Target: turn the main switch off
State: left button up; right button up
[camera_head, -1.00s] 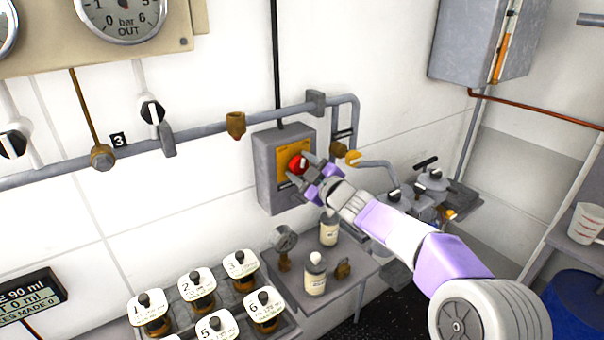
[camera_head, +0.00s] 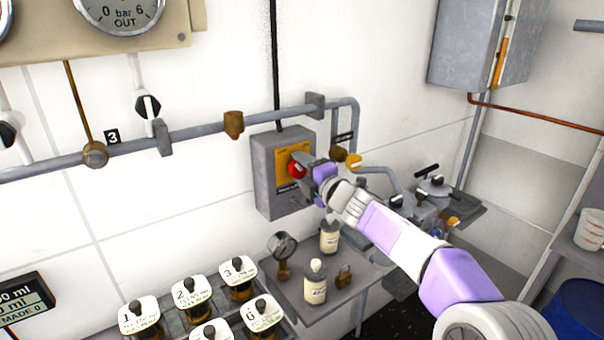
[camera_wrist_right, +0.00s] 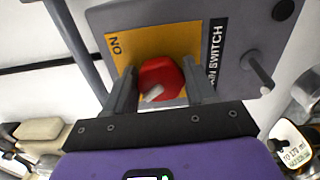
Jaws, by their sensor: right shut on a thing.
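The main switch is a grey box (camera_head: 264,175) on the white wall with a yellow plate (camera_head: 283,152) and a round red knob (camera_head: 297,167). The knob also shows in the right wrist view (camera_wrist_right: 161,79), with a pale pointer bar on its lower left side. The plate carries the word ON at its upper left there, and a black MAIN SWITCH label (camera_wrist_right: 215,55) runs beside it. My right gripper (camera_wrist_right: 160,88) is shut on the red knob, one finger on each side. In the head view the gripper (camera_head: 308,170) partly covers the knob. My left gripper is not in view.
A grey pipe (camera_head: 200,130) with valves runs along the wall. Below the switch a small shelf (camera_head: 300,308) holds a gauge (camera_head: 283,246), bottles (camera_head: 315,282) and a padlock (camera_head: 343,276). Numbered jars (camera_head: 238,275) stand at the lower left. A grey cabinet (camera_head: 465,45) hangs at upper right.

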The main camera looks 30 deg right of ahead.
jog(key=shift+n, duration=0.7)
jog(key=o, duration=1)
jog(key=shift+s, duration=0.1)
jog(key=s, duration=0.7)
jog(key=shift+s+d, duration=0.2)
jog(key=shift+d, duration=0.15)
